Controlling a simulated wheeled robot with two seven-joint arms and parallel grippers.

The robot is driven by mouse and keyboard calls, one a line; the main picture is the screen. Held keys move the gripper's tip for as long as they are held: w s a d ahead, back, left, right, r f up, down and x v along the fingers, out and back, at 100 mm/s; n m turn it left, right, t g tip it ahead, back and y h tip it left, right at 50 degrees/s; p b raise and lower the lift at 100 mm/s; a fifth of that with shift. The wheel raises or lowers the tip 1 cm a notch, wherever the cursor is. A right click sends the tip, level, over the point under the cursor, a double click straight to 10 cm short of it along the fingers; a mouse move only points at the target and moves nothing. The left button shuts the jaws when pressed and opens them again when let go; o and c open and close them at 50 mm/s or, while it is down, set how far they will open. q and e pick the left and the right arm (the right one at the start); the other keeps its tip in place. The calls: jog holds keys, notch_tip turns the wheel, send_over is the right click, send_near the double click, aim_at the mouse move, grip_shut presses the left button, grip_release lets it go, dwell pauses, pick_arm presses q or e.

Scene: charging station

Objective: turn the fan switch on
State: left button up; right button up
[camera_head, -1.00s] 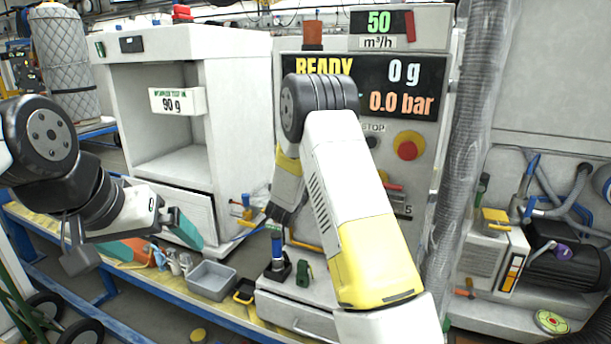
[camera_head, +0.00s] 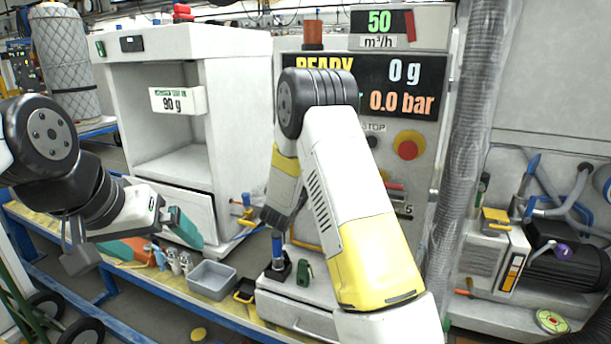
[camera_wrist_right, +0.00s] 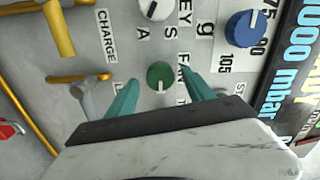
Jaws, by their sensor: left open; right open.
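In the right wrist view, a round green knob (camera_wrist_right: 160,75) sits on the grey panel beside a label, partly covered, that begins "FA". My right gripper (camera_wrist_right: 160,92) is open, with one teal finger on each side of the green knob. I cannot tell whether the fingers touch it. In the head view my right gripper (camera_head: 276,218) is low in front of the machine, and my arm hides the knob. My left gripper (camera_head: 184,228) is open and empty at the left, over the bench edge.
Near the green knob are a white knob (camera_wrist_right: 155,8), a blue knob (camera_wrist_right: 247,28) and a yellow handle (camera_wrist_right: 60,28). A red stop button (camera_head: 408,145) is on the station front. A grey bin (camera_head: 212,280) and a blue-topped tool (camera_head: 277,250) stand below.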

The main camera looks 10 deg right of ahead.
jog(key=shift+v, duration=2.65)
